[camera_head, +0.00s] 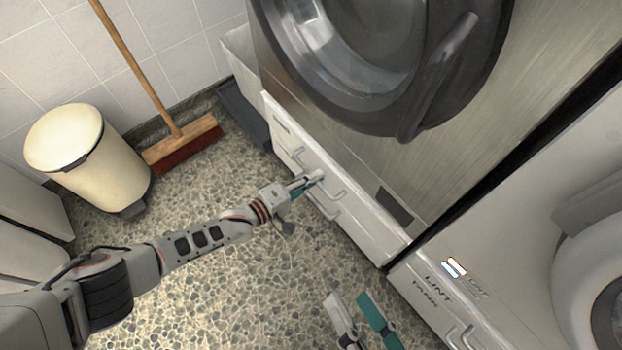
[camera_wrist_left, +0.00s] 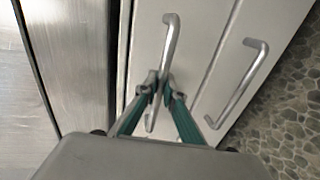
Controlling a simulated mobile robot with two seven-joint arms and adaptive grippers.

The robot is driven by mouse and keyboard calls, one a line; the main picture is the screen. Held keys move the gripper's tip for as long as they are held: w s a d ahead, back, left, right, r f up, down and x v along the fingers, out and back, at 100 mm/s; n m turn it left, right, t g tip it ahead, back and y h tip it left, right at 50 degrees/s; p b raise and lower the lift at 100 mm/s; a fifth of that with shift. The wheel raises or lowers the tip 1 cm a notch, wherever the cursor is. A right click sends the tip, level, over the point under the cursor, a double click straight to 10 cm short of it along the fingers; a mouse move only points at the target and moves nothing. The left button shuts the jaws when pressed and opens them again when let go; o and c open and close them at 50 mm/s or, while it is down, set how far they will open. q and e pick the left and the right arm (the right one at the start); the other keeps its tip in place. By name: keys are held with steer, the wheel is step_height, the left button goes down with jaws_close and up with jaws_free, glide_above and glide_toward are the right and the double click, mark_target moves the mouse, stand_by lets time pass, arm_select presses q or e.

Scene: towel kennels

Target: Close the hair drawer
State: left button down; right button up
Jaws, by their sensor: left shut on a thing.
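A low white drawer unit (camera_head: 362,229) sits under the steel machine. The fronts look about flush, and I cannot tell whether either drawer stands slightly open. My right gripper (camera_head: 357,306) is open and empty above the floor at the bottom of the head view.
A white panel (camera_head: 425,300) marked LINT TANK is at the lower right, with its own handle. A cream bin (camera_head: 105,165) and a broom (camera_head: 180,145) stand at the upper left. The speckled floor (camera_head: 230,290) before the drawers is clear apart from my arms.

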arm_select(q)
steer(key=shift+w+d+r, duration=0.1)
steer(key=shift+d, duration=0.05)
steer(key=c, duration=2.2)
jaws_free()
steer(key=shift+d, duration=0.15)
steer(key=shift+o, duration=0.2)
steer(key=v, duration=1.2)
